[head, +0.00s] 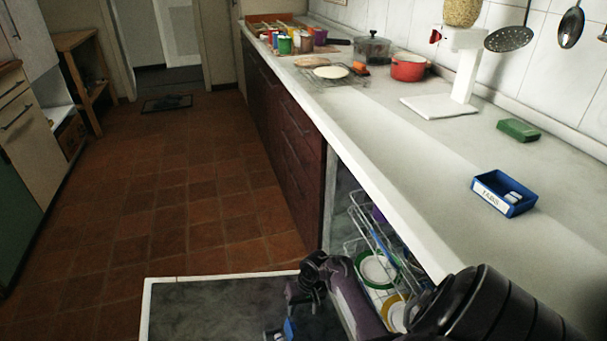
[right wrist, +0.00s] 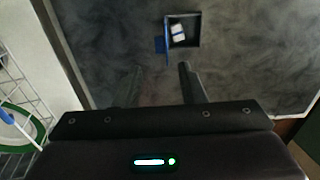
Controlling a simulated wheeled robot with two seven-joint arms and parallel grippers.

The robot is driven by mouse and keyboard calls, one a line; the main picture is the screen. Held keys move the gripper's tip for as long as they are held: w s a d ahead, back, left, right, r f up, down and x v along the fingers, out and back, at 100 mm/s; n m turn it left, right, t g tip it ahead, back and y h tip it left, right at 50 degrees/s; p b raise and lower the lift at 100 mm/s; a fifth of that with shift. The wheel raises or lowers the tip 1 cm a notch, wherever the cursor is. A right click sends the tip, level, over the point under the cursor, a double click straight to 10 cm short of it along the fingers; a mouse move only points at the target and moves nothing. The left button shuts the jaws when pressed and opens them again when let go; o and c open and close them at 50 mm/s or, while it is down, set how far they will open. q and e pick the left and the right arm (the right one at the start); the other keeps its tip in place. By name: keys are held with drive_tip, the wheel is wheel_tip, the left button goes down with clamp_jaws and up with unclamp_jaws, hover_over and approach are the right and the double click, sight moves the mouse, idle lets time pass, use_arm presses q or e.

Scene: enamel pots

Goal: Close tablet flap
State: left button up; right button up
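The open dishwasher door (head: 215,305) lies flat, its inner face up. In the right wrist view a dark square tablet compartment (right wrist: 194,41) is set in the door, with a white tablet (right wrist: 178,32) inside. Its blue flap (right wrist: 160,45) stands open at the compartment's left side; a bit of blue also shows by the door in the head view, partly hidden. My right gripper (right wrist: 161,75) is over the door, its two fingers apart with nothing between them, short of the compartment and flap. My left gripper is not in view.
The dishwasher's wire rack (head: 362,228) holds plates, right of the door. On the counter (head: 400,150) stand a blue box (head: 490,200) with white tablets, a green sponge-like block (head: 518,130), a white scale-like stand (head: 455,75) and a red pot (head: 408,68).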

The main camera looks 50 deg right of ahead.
drive_tip(key=shift+s+a+t+h+b, duration=0.55)
drive_tip(key=shift+s+t+h+b, duration=0.2)
drive_tip(key=shift+t, duration=0.2)
drive_tip(key=shift+s+a+t+h+b, duration=0.5)
drive_tip(key=shift+s+t+h+b, duration=0.1)
drive_tip(key=shift+s+t, duration=0.3)
drive_tip(key=shift+w, duration=0.1)
